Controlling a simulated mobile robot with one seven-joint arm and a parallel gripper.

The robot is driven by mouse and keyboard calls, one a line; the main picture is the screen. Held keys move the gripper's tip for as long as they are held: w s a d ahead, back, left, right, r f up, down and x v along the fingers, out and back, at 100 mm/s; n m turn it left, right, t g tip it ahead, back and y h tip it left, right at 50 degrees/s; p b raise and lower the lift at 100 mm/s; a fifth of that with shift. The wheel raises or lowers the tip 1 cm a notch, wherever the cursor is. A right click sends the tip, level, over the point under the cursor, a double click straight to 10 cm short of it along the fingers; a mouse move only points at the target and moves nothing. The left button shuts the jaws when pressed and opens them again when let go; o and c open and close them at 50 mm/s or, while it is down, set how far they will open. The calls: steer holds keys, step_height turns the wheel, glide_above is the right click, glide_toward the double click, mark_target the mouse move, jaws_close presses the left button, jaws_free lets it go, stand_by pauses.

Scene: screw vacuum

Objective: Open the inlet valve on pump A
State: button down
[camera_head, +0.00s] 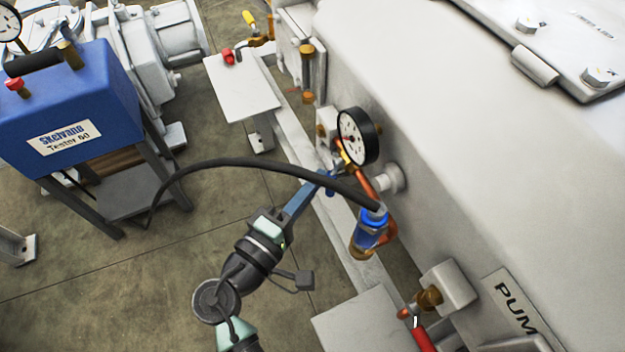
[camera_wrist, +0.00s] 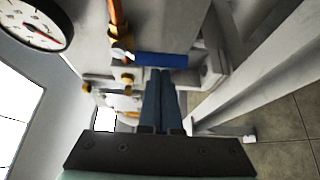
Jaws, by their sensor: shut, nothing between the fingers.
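The pump (camera_head: 470,150) is a large pale grey housing with a "PUM" label (camera_head: 515,312) cut off by the frame. A blue valve handle (camera_wrist: 160,60) on a copper and brass pipe shows in the wrist view. My gripper (camera_head: 322,182) reaches in beside the pump, below the pressure gauge (camera_head: 357,137). Its long fingers (camera_wrist: 165,74) are shut together with nothing between them. The fingertips are at the lower edge of the blue handle in the wrist view; I cannot tell whether they touch it. In the head view the fingers and hose partly hide the handle.
A black hose (camera_head: 240,163) arches over my gripper to a blue fitting (camera_head: 369,232). A red handle (camera_head: 424,338) is at the bottom right. A blue tester box (camera_head: 70,105) stands at left. A white frame rail (camera_head: 345,222) runs beneath. Open floor lies at lower left.

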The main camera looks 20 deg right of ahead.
steer(key=shift+s+r+n+g+y+p, duration=0.1)
steer(key=shift+s+n+g+y+p, duration=0.45)
steer(key=shift+p, duration=1.65)
steer(key=n+p, duration=0.1)
steer(key=p, duration=0.2)
steer(key=s+r+n+p, duration=0.1)
steer(key=p, duration=0.3)
steer(key=shift+g, duration=0.35)
steer(key=s+n+g+p, duration=0.1)
steer(key=n+g+p, duration=0.1)
steer(key=p, duration=0.3)
steer(key=s+r+n+g+y+p, duration=0.1)
steer(key=n+g+p, duration=0.1)
steer(key=p, duration=0.4)
steer(key=s+r+n+g+y+p, duration=0.1)
steer(key=s+n+g+p, duration=0.1)
steer(key=p, duration=0.4)
steer(key=shift+d+n+g, duration=0.15)
steer(key=shift+n+g, duration=0.15)
steer(key=shift+n, duration=0.45)
steer(key=shift+w, duration=0.25)
steer(key=shift+w+r, duration=0.15)
steer(key=shift+w, duration=0.5)
